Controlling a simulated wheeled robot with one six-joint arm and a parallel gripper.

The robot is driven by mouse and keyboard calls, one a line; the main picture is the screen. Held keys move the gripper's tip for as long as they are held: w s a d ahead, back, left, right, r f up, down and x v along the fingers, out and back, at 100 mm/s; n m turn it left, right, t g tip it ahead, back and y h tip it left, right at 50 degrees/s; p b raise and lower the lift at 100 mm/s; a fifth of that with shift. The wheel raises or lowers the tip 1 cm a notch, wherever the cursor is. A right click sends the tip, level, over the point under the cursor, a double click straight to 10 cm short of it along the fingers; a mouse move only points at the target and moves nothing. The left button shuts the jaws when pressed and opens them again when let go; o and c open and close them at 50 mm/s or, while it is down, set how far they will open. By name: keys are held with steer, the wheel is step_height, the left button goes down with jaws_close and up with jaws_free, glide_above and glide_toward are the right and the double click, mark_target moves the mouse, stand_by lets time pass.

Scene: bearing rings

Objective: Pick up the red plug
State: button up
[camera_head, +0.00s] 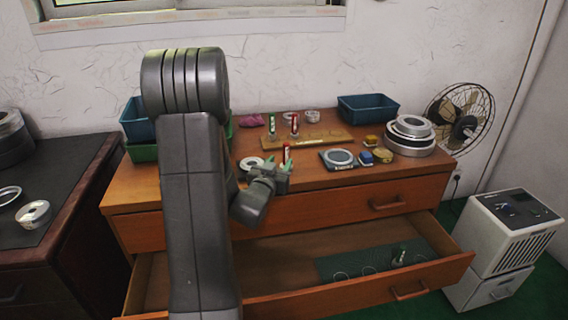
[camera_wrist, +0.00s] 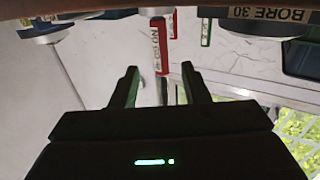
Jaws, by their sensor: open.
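A red plug (camera_wrist: 160,48) with pale lettering like "NO GO" shows in the wrist view, beyond and between my fingertips. In the head view a red-topped plug (camera_head: 286,151) stands just behind my gripper (camera_head: 278,165), its lower part hidden by the fingers. My gripper (camera_wrist: 159,80) is open and empty, its fingers apart. A second red plug (camera_head: 294,124) and a green plug (camera_head: 272,125) stand at the wooden board behind. In the wrist view, a smaller red piece (camera_wrist: 193,12) and a green one (camera_wrist: 206,32) show farther off.
The wooden board (camera_head: 325,139) lies across the dresser top. Blue bins (camera_head: 368,108), stacked metal rings (camera_head: 409,136), a dark gauge pad (camera_head: 338,159) and small blocks (camera_head: 383,156) stand around. Below, an open drawer (camera_head: 300,298) holds a green plug (camera_head: 399,256) on a dark mat.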

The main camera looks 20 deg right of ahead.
mark_target(285, 152)
steer(key=x, duration=0.7)
steer(key=shift+w+r+p, duration=0.15)
steer(key=shift+w+p, duration=0.05)
steer(key=shift+p, duration=0.2)
jaws_close()
